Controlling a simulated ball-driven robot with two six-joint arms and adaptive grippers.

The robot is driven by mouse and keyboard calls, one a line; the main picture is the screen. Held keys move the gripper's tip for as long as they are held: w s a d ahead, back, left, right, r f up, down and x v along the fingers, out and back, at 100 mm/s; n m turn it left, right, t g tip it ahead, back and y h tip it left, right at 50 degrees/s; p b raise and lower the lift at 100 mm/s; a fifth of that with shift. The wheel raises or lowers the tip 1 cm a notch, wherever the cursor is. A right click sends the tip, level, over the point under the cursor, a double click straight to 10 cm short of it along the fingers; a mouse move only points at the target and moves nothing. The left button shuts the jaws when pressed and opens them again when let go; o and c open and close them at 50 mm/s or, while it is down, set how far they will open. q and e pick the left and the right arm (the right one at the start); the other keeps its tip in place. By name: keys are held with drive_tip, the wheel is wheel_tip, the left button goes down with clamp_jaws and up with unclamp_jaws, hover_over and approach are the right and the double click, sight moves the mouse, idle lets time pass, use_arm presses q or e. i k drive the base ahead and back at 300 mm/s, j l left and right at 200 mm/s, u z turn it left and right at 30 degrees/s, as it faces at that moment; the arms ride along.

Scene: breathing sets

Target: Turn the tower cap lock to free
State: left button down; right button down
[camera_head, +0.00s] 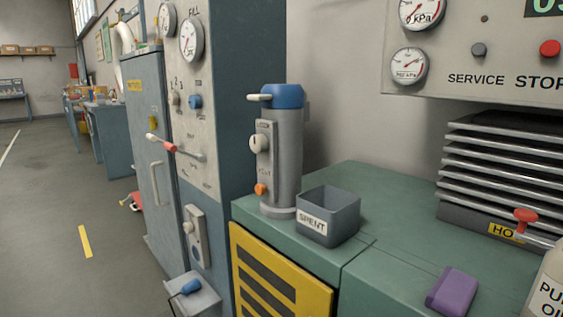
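The tower (287,155) is a grey upright cylinder on the green bench. Its blue cap (283,96) sits on top, with a pale lever (260,97) sticking out to the left. A grey plate (265,160) on its front carries a cream knob (258,143) and, lower down, an orange knob (261,189). Small lettering on the plate is too small to read surely, so I cannot tell the lock's setting. Neither of my grippers is in view.
A grey bin labelled SPENT (328,231) stands right of the tower. A purple block (453,291) and a bottle (548,290) are at the front right. A finned unit with a red-handled lever (525,215) stands behind them. A gauge panel (190,110) is at left.

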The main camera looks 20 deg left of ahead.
sight(259, 143)
drive_tip(key=j, duration=0.8)
drive_tip(key=i+j+z, duration=0.1)
drive_tip(key=j, duration=0.7)
